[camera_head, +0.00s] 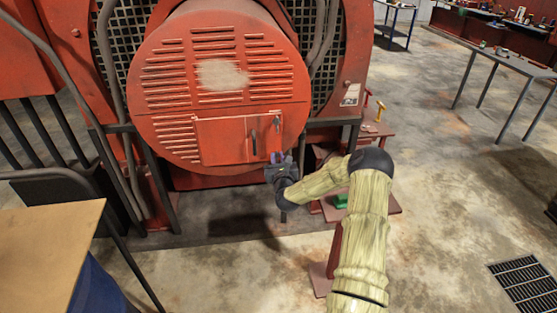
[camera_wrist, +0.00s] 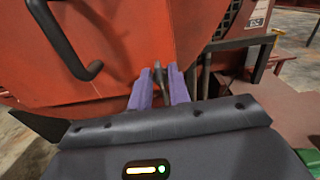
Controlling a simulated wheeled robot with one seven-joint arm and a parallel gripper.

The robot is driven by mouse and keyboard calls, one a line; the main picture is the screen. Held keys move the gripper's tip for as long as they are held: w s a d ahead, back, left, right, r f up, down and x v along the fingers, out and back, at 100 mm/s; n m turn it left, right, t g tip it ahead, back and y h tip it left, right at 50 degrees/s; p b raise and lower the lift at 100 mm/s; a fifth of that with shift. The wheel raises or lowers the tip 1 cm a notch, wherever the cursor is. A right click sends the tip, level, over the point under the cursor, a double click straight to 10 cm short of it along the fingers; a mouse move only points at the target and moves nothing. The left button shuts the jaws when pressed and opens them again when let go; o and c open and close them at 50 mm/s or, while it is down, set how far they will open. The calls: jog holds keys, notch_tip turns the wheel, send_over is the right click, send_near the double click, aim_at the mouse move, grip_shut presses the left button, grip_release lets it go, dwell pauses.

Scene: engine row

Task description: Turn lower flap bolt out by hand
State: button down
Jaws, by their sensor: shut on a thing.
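The flap (camera_head: 222,142) is a red rectangular panel low on the round red engine cover (camera_head: 215,85), and it looks shut. It has a dark handle (camera_head: 253,140), which shows large at the left in the wrist view (camera_wrist: 92,70). My gripper (camera_head: 279,158) is at the flap's lower right corner. In the wrist view its two purple fingers (camera_wrist: 163,88) point at the red surface and are shut on a small dark piece, the lower flap bolt (camera_wrist: 159,74). Its head is mostly hidden between the fingers. A small dark fitting (camera_head: 277,122) sits at the flap's upper right.
A red stand (camera_head: 375,130) with small tools is right of the engine, with a green item (camera_head: 341,200) below. A wooden tabletop (camera_head: 50,255) is at the lower left. A grey workbench (camera_head: 500,62) stands at the far right. The right floor is mostly clear.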

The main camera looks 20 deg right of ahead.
jog(key=n+b, duration=0.7)
jog(key=a+f+n+b, duration=0.1)
jog(key=n+b, duration=0.6)
jog(key=n, duration=0.1)
jog(key=n+b, duration=0.7)
jog(key=b, duration=0.1)
jog(key=shift+w+a+f, duration=0.15)
jog(key=shift+a+f, duration=0.05)
jog(key=shift+f, duration=0.1)
jog(key=shift+d, duration=0.1)
dwell(0.8)
jog(key=c, duration=1.6)
grip_release()
jog(key=shift+w+f, duration=0.15)
